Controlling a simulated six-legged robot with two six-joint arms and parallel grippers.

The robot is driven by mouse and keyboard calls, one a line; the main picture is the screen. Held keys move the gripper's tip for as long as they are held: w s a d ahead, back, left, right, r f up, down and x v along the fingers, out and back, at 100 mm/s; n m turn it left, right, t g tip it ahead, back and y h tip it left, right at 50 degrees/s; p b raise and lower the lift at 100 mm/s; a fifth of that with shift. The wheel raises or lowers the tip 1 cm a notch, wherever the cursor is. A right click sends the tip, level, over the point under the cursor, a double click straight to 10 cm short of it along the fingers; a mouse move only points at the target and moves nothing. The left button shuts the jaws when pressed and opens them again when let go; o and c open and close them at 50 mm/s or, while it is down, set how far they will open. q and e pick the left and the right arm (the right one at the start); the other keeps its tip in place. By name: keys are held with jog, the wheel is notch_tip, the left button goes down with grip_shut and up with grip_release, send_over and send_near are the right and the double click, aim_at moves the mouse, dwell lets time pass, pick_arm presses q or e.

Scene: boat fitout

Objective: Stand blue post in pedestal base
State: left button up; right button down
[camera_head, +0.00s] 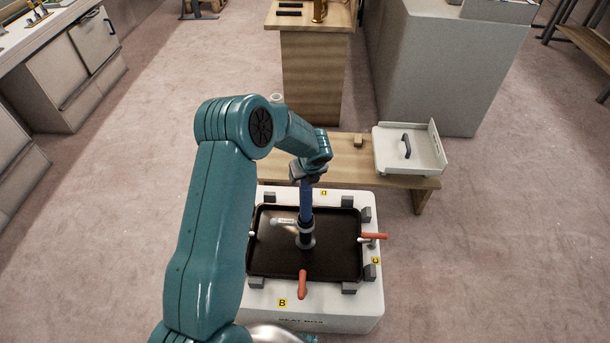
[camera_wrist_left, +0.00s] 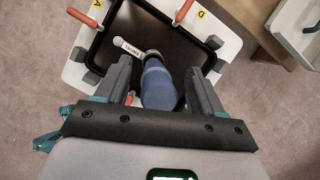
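The blue post (camera_head: 306,203) stands about upright over the dark panel on the white seat box. Its lower end meets a grey ring and dark collar of the pedestal base (camera_head: 305,242); how deep it sits cannot be told. In the left wrist view the post (camera_wrist_left: 158,90) runs from the base toward my palm. My left gripper (camera_head: 308,172) is at the post's top. Its two fingers lie on either side of the post, with a visible gap on each side, so it looks open around it. My right gripper is not in view.
The seat box (camera_head: 338,306) has a dark recessed panel (camera_head: 340,260), grey corner blocks and orange-handled clamps (camera_head: 302,284) (camera_head: 374,237). A white labelled lever (camera_head: 285,221) lies beside the base. Behind is a wooden bench (camera_head: 345,155) with a white handled lid (camera_head: 420,150).

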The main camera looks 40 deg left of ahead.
pick_arm(q)
jog(key=p+v, duration=0.1)
jog(key=v, duration=1.5)
jog(key=shift+r+p, duration=0.2)
jog(key=shift+p, duration=0.15)
jog(key=shift+d, duration=0.1)
jog(key=s+d+f+n+g+h+p, duration=0.1)
jog(key=s+d+f+n+h, duration=0.25)
jog(key=d+f, duration=0.4)
jog(key=s+d+f+n+h, duration=0.25)
jog(key=d+f+n, duration=0.3)
jog(key=d, duration=0.35)
jog(key=s+d+f+n+h+p, duration=0.1)
jog(key=s+d+f+n, duration=0.2)
jog(key=s+d+n, duration=0.2)
jog(key=s+d+f+n+h, duration=0.1)
jog(key=s+d+f+n, duration=0.3)
jog(key=s+n, duration=0.5)
jog(key=d+n, duration=0.1)
jog(key=n, duration=0.1)
jog(key=shift+s+n+g+p, duration=0.2)
jog(key=shift+n+g+p, duration=0.1)
jog(key=shift+g+p, duration=0.1)
